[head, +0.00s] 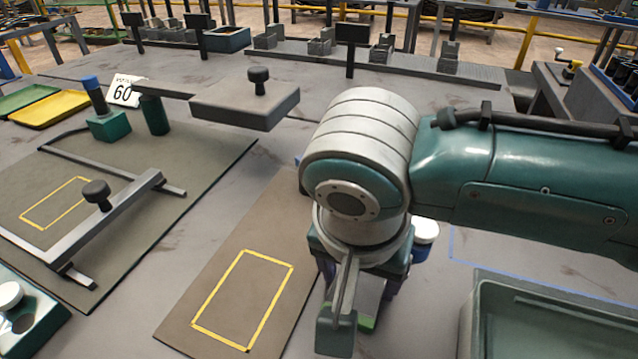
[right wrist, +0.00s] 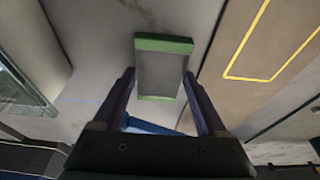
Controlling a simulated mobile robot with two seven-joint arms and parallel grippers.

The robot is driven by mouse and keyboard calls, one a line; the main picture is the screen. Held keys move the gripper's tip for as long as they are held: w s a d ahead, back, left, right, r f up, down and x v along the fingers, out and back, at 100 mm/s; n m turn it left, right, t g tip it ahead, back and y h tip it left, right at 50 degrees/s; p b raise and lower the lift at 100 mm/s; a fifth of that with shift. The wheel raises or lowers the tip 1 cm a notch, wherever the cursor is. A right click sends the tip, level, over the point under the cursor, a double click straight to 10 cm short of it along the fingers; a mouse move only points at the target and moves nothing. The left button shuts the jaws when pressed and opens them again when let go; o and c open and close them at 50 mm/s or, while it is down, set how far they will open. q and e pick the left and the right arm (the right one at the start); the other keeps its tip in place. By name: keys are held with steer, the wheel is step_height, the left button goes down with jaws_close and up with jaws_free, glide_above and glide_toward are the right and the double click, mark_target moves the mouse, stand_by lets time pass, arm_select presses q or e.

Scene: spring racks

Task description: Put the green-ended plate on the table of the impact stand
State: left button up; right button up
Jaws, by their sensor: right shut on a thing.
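The green-ended plate is a grey block with a green strip at each end. In the right wrist view the plate (right wrist: 160,72) sits between the two fingers of my right gripper (right wrist: 159,76), which is shut on it. In the head view my right gripper (head: 348,310) points down beside the brown mat, and only part of the plate (head: 368,300) shows past it. I cannot tell its height above the bench. A heavy grey block with a black knob (head: 246,104) and a green post stand at the upper left; I cannot tell which part is the impact stand's table. My left gripper is not in view.
The brown mat (head: 210,275) with a yellow rectangle is bare left of my gripper. A dark mat (head: 150,235) holds a grey frame with a black knob (head: 97,192). A teal bin (head: 560,325) stands at the lower right. A white-and-blue jar (head: 425,235) is behind my wrist.

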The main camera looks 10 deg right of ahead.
jaws_close()
steer(key=shift+r, duration=0.15)
steer(key=shift+r, duration=0.45)
steer(key=s+a, duration=0.2)
steer(key=s, duration=0.1)
steer(key=shift+s+a+p, duration=0.2)
steer(key=shift+p, duration=0.15)
steer(key=w+d+r+n+p, duration=0.1)
steer(key=d+r+n+p, duration=0.1)
steer(key=r+p, duration=1.65)
steer(key=d+r+n+p, duration=0.15)
steer(key=r+p, duration=0.85)
steer(key=r, duration=1.7)
steer(key=s+d+r+n+p, duration=0.1)
steer(key=s+d+r+p, duration=0.1)
steer(key=r+p, duration=0.7)
steer(key=s+d+r+n+y+p, duration=0.1)
steer(key=s+d+r+n+p, duration=0.1)
steer(key=r+p, duration=0.8)
step_height(320, 180, up, 7)
steer(key=shift+s+d+t+y, duration=0.35)
steer(key=shift+s+d, duration=0.35)
steer(key=shift+s, duration=0.3)
